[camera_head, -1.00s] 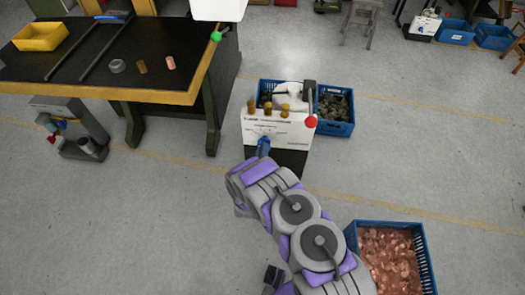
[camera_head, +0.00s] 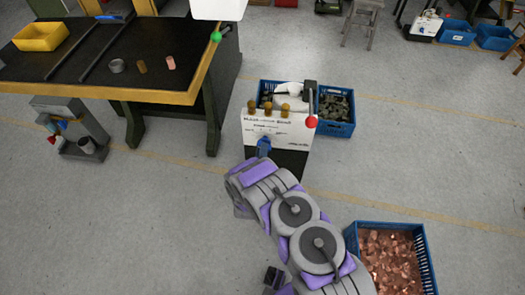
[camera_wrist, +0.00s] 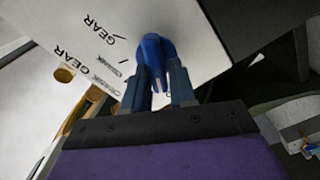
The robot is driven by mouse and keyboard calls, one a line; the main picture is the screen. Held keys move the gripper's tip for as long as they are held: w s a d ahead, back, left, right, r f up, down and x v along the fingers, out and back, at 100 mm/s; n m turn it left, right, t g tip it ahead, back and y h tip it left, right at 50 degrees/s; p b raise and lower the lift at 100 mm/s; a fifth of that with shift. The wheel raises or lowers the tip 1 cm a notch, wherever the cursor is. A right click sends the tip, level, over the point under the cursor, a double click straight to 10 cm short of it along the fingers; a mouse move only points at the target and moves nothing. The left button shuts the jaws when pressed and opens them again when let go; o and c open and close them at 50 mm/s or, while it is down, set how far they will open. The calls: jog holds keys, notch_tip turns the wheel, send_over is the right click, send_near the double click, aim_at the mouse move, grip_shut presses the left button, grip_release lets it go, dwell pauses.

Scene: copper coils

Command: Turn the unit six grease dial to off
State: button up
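The blue dial (camera_wrist: 155,50) sits on the white front panel (camera_wrist: 204,38) of a machine. Lettering is printed beside it, with "GEAR" partly readable; the off mark cannot be read. My gripper (camera_wrist: 160,80) is at the dial, with one finger on each side of its lower part. The fingers stand apart; whether they press on the dial cannot be told. In the head view the machine's white panel (camera_head: 290,133) faces me, and blue shows at the dial (camera_head: 264,141), just beyond the end of my arm.
Brass knobs (camera_head: 284,109) and a red-balled lever (camera_head: 311,121) stand at the machine's top. Blue crates of scrap (camera_head: 351,117) are behind it. A blue crate of copper pieces (camera_head: 428,262) lies lower right. A dark workbench (camera_head: 150,98) stands left.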

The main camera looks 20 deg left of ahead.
jog(key=o, duration=0.4)
jog(key=shift+a, duration=0.15)
jog(key=shift+c, duration=0.2)
jog(key=p+v, duration=0.5)
jog(key=v, duration=1.2)
jog(key=shift+s, duration=0.15)
jog(key=shift+f, duration=0.15)
